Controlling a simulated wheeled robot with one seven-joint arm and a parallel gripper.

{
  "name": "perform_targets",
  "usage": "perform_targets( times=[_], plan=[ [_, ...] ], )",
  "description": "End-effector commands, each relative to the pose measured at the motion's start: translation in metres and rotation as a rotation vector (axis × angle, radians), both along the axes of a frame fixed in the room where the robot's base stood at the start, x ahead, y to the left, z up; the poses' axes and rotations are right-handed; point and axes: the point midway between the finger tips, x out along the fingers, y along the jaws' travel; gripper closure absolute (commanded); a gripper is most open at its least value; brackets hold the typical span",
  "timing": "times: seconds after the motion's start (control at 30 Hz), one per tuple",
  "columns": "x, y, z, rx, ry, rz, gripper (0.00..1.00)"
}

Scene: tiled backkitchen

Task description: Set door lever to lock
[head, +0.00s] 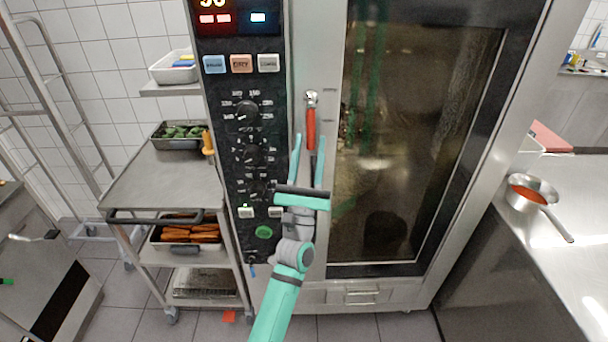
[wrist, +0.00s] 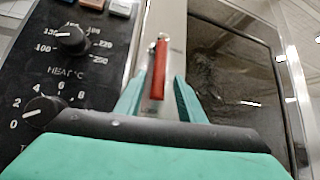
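The door lever (head: 311,122) has a red grip hanging straight down from a metal pivot on the oven's steel door edge. It also shows in the wrist view (wrist: 159,72), upright between my fingers. My gripper (head: 309,142) is open, with one teal finger on each side of the lever's lower part as seen in both views. Whether the fingers reach to the lever's depth or touch it I cannot tell. The oven door (head: 420,140) with its dark glass looks shut. The lever's lower end is close to the gripper in the picture.
The control panel (head: 243,130) with knobs and buttons lies just left of the lever. A steel cart (head: 150,185) with trays stands at the left. A counter (head: 550,220) with a small pan (head: 518,199) is at the right. Floor shows below the oven.

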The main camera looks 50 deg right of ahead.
Motion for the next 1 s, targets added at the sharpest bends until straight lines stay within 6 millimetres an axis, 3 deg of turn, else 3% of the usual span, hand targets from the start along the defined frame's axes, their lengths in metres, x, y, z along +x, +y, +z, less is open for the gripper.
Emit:
perform_targets(
  times=[0.5, 1.0],
  plan=[
    [-0.013, 0.041, -0.041, 0.001, -0.001, 0.013, 0.64],
    [-0.022, 0.049, -0.053, -0.001, 0.0, 0.005, 0.64]
  ],
)
